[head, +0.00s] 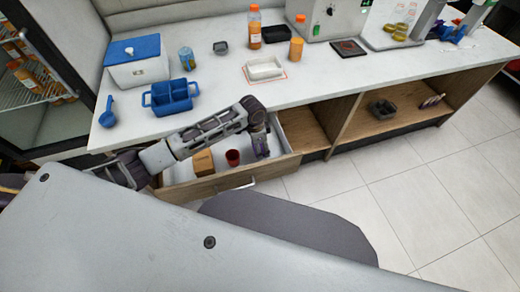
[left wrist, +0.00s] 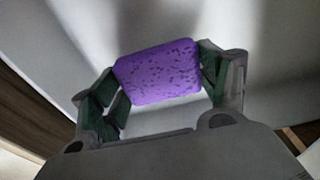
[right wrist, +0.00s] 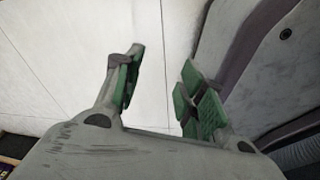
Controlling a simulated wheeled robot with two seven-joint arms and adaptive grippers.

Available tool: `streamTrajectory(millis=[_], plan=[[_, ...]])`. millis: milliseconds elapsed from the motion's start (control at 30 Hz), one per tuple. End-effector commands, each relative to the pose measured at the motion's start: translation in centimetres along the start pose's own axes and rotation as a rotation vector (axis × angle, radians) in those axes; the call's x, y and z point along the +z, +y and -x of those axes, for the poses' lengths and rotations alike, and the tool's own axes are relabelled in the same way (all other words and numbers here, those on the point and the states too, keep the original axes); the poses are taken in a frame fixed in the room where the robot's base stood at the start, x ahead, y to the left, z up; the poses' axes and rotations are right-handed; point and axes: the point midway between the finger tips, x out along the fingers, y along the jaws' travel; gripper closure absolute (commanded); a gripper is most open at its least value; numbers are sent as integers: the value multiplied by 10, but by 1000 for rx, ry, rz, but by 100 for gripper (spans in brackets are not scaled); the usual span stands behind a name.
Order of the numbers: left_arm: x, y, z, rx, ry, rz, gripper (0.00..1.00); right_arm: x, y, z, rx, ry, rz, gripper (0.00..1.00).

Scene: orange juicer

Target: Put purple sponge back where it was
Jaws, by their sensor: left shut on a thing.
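The purple sponge (left wrist: 158,72) is between the fingers of my left gripper (left wrist: 160,80) in the left wrist view, both green pads pressing its sides. In the head view my left gripper (head: 261,146) points down inside the open drawer (head: 188,172), at its right part. The sponge is mostly hidden by the gripper there. Whether the sponge touches the drawer floor cannot be told. My right gripper (right wrist: 160,90) shows in the right wrist view, open and empty above the tiled floor. It is not seen in the head view.
A brown box (head: 203,163) and a red cup (head: 233,157) are in the drawer, left of my left gripper. The counter (head: 215,85) above holds a blue caddy (head: 171,97), a white tray (head: 264,68) and bottles. An open shelf (head: 385,122) is to the right.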

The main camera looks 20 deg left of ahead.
Motion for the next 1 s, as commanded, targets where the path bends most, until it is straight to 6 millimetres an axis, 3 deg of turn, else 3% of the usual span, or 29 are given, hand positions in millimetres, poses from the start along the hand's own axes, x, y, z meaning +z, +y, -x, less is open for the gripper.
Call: streamTrajectory(millis=[233, 500, 733, 767, 900, 1000], plan=[[3, 1, -25, 2, -1, 1, 47, -7, -4, -2, -4, 2, -3, 60], [3, 0, -26, 1, 0, 0, 47, -12, -19, 0, -20, 12, -10, 60], [4, 0, -29, 1, 0, 0, 47, -7, -16, 0, -17, 6, -8, 60], [3, 0, -29, 1, 0, 0, 22, -6, -16, 0, -16, 5, -7, 60], [4, 0, -29, 1, 0, 0, 4, -4, -12, 0, -12, 3, -5, 60], [4, 0, -29, 1, 0, 0, 4, -4, -10, 0, -10, 3, -4, 60]])
